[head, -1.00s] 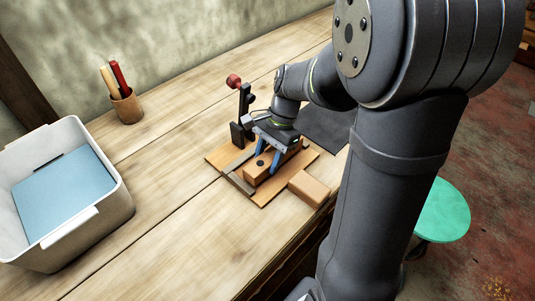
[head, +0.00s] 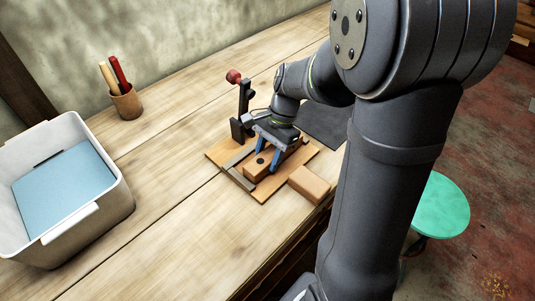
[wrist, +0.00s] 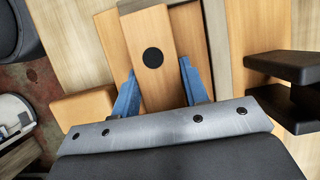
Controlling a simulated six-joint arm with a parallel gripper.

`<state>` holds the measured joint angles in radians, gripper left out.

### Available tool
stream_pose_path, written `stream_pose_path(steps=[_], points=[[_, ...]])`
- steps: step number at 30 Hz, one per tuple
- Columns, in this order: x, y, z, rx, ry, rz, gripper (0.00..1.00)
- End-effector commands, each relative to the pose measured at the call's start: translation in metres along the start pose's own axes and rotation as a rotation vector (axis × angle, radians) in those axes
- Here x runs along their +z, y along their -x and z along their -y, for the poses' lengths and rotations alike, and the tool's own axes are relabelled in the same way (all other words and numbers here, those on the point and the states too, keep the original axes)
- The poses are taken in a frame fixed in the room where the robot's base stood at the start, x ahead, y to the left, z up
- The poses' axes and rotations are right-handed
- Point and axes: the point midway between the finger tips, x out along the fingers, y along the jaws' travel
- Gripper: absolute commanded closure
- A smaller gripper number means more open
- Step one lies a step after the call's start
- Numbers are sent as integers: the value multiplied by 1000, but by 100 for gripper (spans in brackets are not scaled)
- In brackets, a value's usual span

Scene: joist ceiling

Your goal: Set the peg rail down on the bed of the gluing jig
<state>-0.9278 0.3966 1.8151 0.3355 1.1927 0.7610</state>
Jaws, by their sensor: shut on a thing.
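The peg rail (head: 253,170) is an orange-brown wooden bar with a dark round spot on top. It also shows in the wrist view (wrist: 150,30). My gripper (head: 267,160) is shut on it, with one blue finger along each side in the wrist view (wrist: 157,82). The gluing jig (head: 217,154) is a flat wooden board with a grey-brown strip (head: 238,181) and a dark upright clamp with a red knob (head: 233,76). The rail is over the jig's bed, low and roughly in line with the strip. I cannot tell whether its underside touches the bed.
A plain wooden block (head: 309,185) lies at the jig's front right. A dark mat (head: 325,123) lies behind my wrist. A white bin (head: 117,205) with a blue panel and a pen cup (head: 126,105) stand left. Bench between bin and jig is clear.

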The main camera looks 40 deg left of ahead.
Motion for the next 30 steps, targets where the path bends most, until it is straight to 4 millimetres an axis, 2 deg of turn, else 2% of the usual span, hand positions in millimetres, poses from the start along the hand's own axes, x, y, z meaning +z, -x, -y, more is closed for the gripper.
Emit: stream_pose_path(steps=[2,3,6,14,19,23,30], points=[[0,-1,0,0,0,0,100],[0,-1,0,0,0,0,52],[0,-1,0,0,0,0,34],[0,-1,0,0,0,0,34],[-1,12,1,-3,0,-1,34],[-1,36,0,-4,0,-3,34],[-1,96,0,-4,0,-3,34]])
